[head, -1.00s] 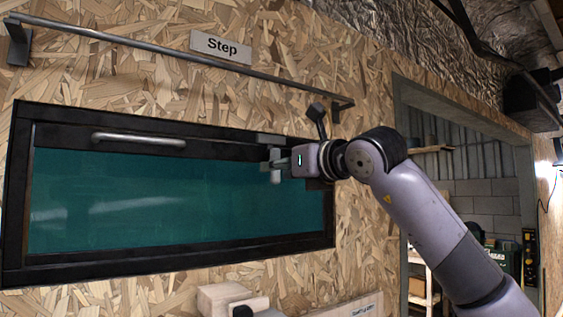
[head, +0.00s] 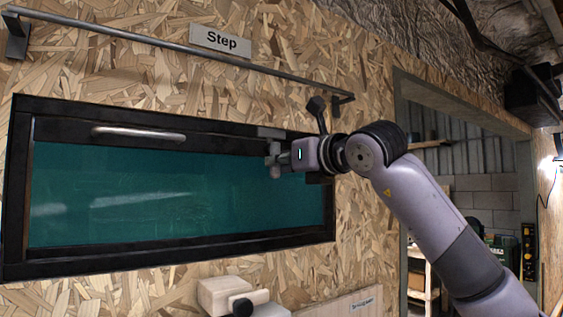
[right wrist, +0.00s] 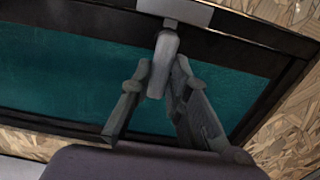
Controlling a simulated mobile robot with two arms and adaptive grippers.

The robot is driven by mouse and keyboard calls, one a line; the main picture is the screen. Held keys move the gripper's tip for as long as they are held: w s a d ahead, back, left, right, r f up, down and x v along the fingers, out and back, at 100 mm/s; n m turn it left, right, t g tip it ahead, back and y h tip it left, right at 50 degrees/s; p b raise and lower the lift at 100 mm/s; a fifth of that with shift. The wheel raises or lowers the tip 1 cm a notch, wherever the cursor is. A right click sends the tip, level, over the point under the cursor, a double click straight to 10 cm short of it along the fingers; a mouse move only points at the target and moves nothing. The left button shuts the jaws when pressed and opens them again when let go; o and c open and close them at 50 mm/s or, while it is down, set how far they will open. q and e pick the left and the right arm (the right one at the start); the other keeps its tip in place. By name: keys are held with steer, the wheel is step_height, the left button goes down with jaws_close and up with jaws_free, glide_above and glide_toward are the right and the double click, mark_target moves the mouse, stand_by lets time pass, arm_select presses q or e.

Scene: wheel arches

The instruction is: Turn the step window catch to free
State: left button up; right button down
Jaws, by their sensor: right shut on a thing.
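The step window catch is a pale grey lever (right wrist: 161,65) hanging from a light plate (right wrist: 178,11) on the window's dark top frame. In the head view the plate (head: 270,132) shows at the frame's upper right, and the lever is mostly hidden by the fingers. My right gripper (head: 275,161) is at the catch, one finger on each side of the lever, shut on it. The right wrist view shows the lever pointing down, slightly tilted, between the fingertips. The step window (head: 130,200) has teal glass and looks closed. My left gripper is not in view.
A metal rail (head: 150,42) runs above the window, below a "Step" sign (head: 221,40). A grey bar handle (head: 138,134) sits on the top frame at left. A wooden block with a black knob (head: 241,307) is below. A doorway opens at right.

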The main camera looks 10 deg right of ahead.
steer(key=m+b, duration=0.2)
steer(key=a+m+b, duration=0.1)
steer(key=m+b, duration=0.1)
steer(key=m, duration=0.1)
steer(key=m+b, duration=0.2)
steer(key=shift+s+a+r+m, duration=0.25)
steer(key=shift+s+a+m, duration=0.1)
steer(key=shift+s+m, duration=0.05)
steer(key=m, duration=0.1)
steer(key=m+b, duration=0.1)
steer(key=m, duration=0.1)
steer(key=r+m+b, duration=0.1)
steer(key=shift+s+a+m, duration=0.1)
steer(key=shift+a+m, duration=0.2)
steer(key=shift+a, duration=0.05)
steer(key=shift+a+r+m+b, duration=0.1)
steer(key=shift+r+m+b, duration=0.2)
steer(key=shift+m, duration=0.9)
steer(key=shift+r+m+b, duration=0.15)
steer(key=shift+r+m, duration=0.05)
steer(key=shift+m, duration=0.55)
steer(key=shift+r+m+b, duration=0.15)
steer(key=shift+r+m, duration=0.05)
steer(key=shift+m, duration=0.55)
